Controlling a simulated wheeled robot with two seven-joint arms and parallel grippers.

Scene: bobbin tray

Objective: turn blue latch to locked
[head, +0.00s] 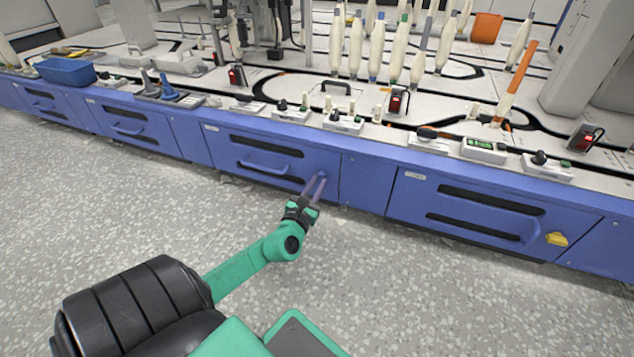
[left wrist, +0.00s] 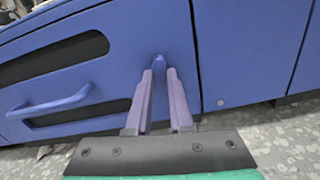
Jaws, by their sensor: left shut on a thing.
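The blue latch (head: 323,174) is at the right end of the middle blue drawer front. It also shows in the left wrist view (left wrist: 159,61) as a small blue knob, its upper part standing out between the purple fingertips. My left gripper (head: 317,180) reaches the latch from the front and is shut on it; in the left wrist view its fingers (left wrist: 160,76) lie on either side of the latch. The lower part of the latch is hidden by the fingers, and I cannot tell whether it stands at locked. My right gripper is not in view.
The middle drawer's handle (head: 265,167) is left of the latch. A yellow latch (head: 556,239) is on the right drawer front (head: 480,225). Bobbins, switches and a blue bin (head: 65,71) stand on the machine top. The speckled floor (head: 420,300) in front is clear.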

